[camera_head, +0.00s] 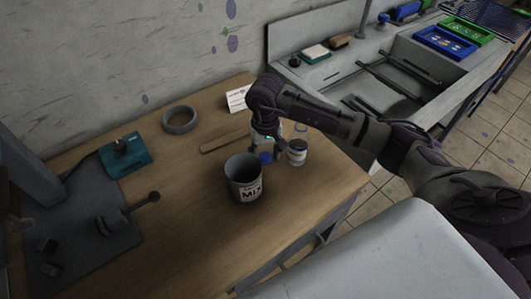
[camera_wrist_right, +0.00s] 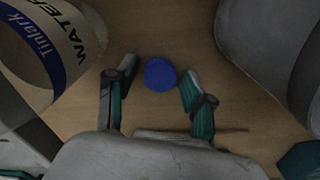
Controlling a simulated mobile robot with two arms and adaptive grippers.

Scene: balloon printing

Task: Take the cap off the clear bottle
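A blue cap (camera_head: 266,158) shows just below my right gripper (camera_head: 267,147). In the right wrist view the cap (camera_wrist_right: 160,74) is a round blue disc between the two fingertips (camera_wrist_right: 157,75), against bare wood. The fingers stand wider than the cap; one tip is very close to it, and I cannot tell if it touches. I cannot tell the cap's exact height. A container with a white and blue label (camera_head: 297,152) stands to the right of the gripper. Its label reads "Tinlark WATER" in the wrist view (camera_wrist_right: 55,45). Its top is unclear. My left gripper is not in view.
A grey can marked MIX (camera_head: 245,190) stands close in front left of the gripper. A sink counter (camera_head: 340,72) is behind right.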

